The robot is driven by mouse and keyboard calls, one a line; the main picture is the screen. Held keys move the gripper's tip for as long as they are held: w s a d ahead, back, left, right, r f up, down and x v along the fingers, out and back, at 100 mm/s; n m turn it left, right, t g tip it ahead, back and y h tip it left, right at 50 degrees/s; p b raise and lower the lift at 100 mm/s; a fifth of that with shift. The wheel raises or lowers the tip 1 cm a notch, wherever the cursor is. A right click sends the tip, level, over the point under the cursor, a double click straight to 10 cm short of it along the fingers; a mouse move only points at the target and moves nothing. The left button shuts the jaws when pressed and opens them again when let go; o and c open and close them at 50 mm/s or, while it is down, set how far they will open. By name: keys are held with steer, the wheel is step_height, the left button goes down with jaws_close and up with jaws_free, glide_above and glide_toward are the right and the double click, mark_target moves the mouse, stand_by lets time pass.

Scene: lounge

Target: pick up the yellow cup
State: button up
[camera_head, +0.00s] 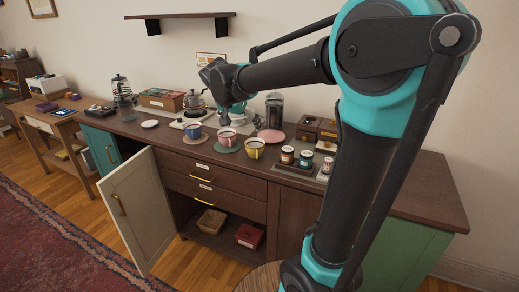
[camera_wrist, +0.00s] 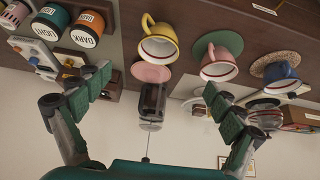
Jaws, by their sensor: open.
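The yellow cup (camera_head: 255,149) stands upright on the dark wooden sideboard, at the front, right of the pink cup (camera_head: 226,138). In the wrist view, which looks upside down, the yellow cup (camera_wrist: 160,39) is at the top middle, its handle pointing up-left. My gripper (camera_wrist: 158,88) is open, its green finger pads wide apart with nothing held between them. The cup lies beyond the fingertips, apart from them. In the head view my gripper (camera_head: 230,114) is above the sideboard, behind and left of the cup, partly hidden by the arm.
The blue cup (camera_head: 193,132) and pink cup stand left of the yellow one on coasters. A pink plate (camera_head: 272,136) and a French press (camera_head: 274,110) are behind it. Labelled jars (camera_head: 287,155) are to the right. A cabinet door (camera_head: 135,208) hangs open below.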

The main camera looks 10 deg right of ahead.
glide_toward(254, 144)
steer(key=f, duration=0.2)
steer(key=d+f, duration=0.1)
steer(key=f, duration=0.1)
steer(key=d+f, duration=0.1)
steer(key=f, duration=0.1)
steer(key=shift+w+d, duration=0.2)
steer(key=shift+w, duration=0.05)
steer(key=c, duration=1.4)
